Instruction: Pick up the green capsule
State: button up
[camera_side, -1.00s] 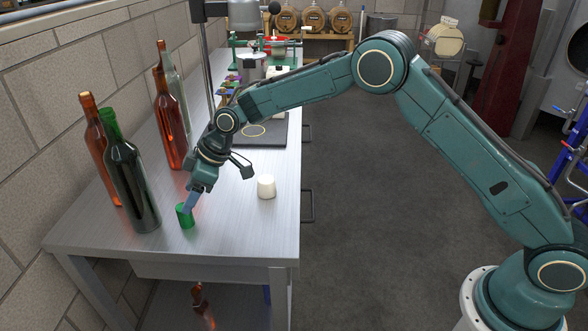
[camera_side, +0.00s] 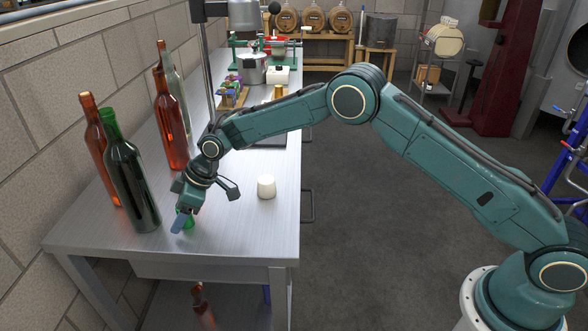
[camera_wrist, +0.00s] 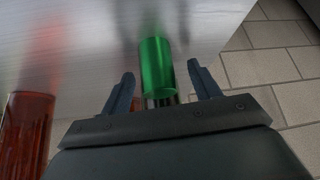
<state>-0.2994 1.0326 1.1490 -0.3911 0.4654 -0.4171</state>
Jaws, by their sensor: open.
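The green capsule (camera_side: 188,222) stands on the metal table beside the dark green bottle (camera_side: 133,190). In the side view my gripper (camera_side: 182,221) is down at the capsule and partly hides it. In the wrist view the green capsule (camera_wrist: 156,68) lies between the two spread fingers of my gripper (camera_wrist: 160,84), with a gap visible on each side. The gripper is open. I cannot tell whether any finger touches the capsule.
Brown bottles (camera_side: 98,150) (camera_side: 168,125) and a clear bottle (camera_side: 175,90) stand along the wall. A white capsule (camera_side: 266,187) stands to the right on the table (camera_side: 235,240). A metal pot (camera_side: 252,70) is farther back. The table's front is clear.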

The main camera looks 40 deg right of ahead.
jog(key=shift+w+a+f, duration=0.1)
jog(key=shift+f, duration=0.05)
dwell(0.4)
jog(key=c, duration=0.7)
notch_tip(320, 180, up, 20)
dwell(0.6)
dwell(0.5)
